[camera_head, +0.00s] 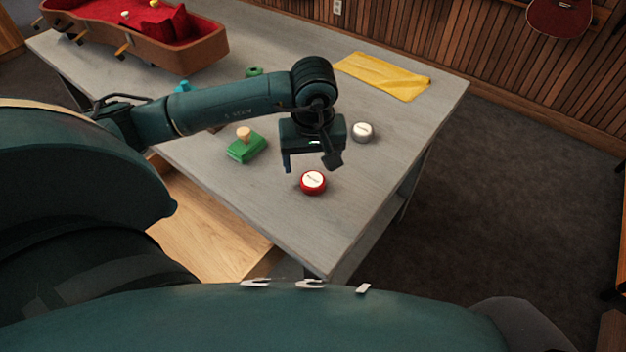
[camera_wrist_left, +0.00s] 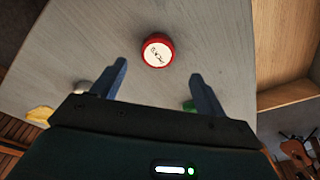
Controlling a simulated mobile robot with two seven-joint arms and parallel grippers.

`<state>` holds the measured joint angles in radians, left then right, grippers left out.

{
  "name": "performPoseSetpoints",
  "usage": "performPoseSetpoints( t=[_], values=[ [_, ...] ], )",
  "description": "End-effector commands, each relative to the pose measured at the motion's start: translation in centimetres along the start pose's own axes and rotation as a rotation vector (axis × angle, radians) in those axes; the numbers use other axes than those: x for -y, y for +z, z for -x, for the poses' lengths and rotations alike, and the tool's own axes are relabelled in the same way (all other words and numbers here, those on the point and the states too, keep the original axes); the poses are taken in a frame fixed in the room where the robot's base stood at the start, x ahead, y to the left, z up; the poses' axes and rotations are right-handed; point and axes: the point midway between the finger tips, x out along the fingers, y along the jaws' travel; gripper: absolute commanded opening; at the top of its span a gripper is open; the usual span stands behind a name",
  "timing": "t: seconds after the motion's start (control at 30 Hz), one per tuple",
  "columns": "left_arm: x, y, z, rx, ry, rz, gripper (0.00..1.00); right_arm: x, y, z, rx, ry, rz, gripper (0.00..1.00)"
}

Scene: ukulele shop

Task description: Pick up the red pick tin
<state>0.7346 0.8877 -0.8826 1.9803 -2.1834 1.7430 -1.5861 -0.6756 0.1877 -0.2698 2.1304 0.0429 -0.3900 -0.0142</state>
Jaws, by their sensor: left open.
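The red pick tin (camera_head: 313,182) is round with a white label on its lid and sits flat on the grey table near its front corner. My left gripper (camera_head: 310,165) is open and empty, above the table and just behind the tin. In the left wrist view the tin (camera_wrist_left: 156,50) lies ahead of the two spread fingers (camera_wrist_left: 160,85), between their lines but apart from them. My right gripper is not in either view.
A grey-white tin (camera_head: 362,132) stands behind and right of my gripper. A green block with a wooden knob (camera_head: 246,147) stands to the left. A yellow cloth (camera_head: 383,76) and an open instrument case (camera_head: 140,38) lie farther back on the table (camera_head: 350,215).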

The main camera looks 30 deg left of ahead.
Motion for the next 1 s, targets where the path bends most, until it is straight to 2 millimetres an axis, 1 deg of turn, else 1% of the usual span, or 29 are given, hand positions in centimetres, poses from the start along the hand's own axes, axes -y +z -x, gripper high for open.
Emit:
performPoseSetpoints(
  t=[0.17,0.23,0.4,0.5,0.6,0.77,0.8,0.87,1.0],
  values=[
    [0.0,0.1,-1.2,0.002,0.0,0.0,0.73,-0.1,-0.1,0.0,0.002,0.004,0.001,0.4],
    [-0.1,0.2,-1.9,0.003,-0.001,-0.001,0.73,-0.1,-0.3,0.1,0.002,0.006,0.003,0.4],
    [-0.3,0.3,-4.6,0.004,-0.001,0.0,0.73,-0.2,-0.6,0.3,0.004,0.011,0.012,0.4],
    [-0.3,0.2,-5.6,0.002,0.001,0.001,0.73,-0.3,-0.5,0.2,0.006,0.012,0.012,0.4],
    [-0.3,0.2,-6.0,0.0,0.002,0.0,0.73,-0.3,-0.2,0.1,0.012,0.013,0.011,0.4],
    [-0.3,0.2,-6.0,0.0,0.003,0.0,0.73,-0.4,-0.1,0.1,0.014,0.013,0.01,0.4],
    [-0.3,0.2,-6.0,0.0,0.003,0.0,0.73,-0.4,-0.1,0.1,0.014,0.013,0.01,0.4],
    [-0.3,0.2,-6.0,0.0,0.003,0.0,0.68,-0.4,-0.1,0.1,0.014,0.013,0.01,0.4],
    [-0.3,0.2,-6.0,0.0,0.003,0.0,0.56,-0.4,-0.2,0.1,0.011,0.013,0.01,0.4]
  ],
)
